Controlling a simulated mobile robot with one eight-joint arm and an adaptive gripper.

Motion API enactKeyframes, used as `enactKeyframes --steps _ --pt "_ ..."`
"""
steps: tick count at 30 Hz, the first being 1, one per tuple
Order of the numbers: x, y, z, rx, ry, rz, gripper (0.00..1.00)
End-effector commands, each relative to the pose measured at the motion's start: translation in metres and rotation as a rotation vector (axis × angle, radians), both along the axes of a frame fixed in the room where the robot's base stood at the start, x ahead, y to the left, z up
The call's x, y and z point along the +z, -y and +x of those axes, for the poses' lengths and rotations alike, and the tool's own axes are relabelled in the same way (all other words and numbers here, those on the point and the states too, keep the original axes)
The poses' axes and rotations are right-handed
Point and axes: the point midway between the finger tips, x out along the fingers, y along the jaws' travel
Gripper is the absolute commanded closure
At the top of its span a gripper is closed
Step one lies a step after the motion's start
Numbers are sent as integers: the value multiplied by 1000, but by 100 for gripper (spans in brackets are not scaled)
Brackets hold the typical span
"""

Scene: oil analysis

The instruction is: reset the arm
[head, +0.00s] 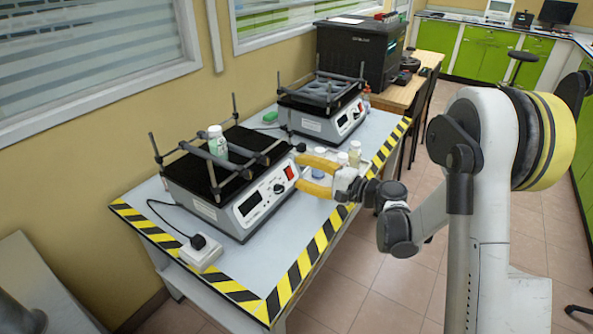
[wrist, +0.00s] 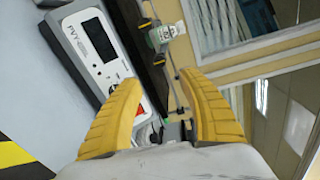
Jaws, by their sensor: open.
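My arm reaches in from the right in the head view, with its wrist over the table's right edge. My gripper (head: 305,174) has two yellow fingers, spread apart and empty, beside the front right corner of the near shaker (head: 240,188). In the wrist view my gripper (wrist: 160,110) shows its fingers wide apart, with the shaker's panel (wrist: 98,50) beyond them. A bottle with a white cap and green label (head: 217,142) stands on the near shaker's black platform; it also shows in the wrist view (wrist: 162,34).
A second shaker (head: 322,108) stands farther back on the table (head: 281,249). Small bottles (head: 354,153) stand near my gripper. A power socket block (head: 201,252) with a plugged cable lies at the front left. The floor right of the table is mostly clear.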

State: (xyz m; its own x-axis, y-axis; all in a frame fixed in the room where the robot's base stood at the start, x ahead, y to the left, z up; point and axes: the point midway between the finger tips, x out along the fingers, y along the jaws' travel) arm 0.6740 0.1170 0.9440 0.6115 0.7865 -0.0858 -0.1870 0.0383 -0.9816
Motion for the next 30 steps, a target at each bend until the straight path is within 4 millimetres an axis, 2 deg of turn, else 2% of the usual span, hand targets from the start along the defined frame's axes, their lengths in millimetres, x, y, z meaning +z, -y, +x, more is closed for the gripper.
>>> enactKeyframes --steps 7,11,14,20,26,30 --pt "5 -2 -4 2 -1 -35 53" --pt "20 -8 -20 9 -3 -166 53" --pt "33 -8 -45 20 -3 -328 53" --pt "50 4 -110 50 11 -667 53" --pt "55 34 -187 92 39 -1008 53" --pt "52 63 -241 127 65 -1241 53"
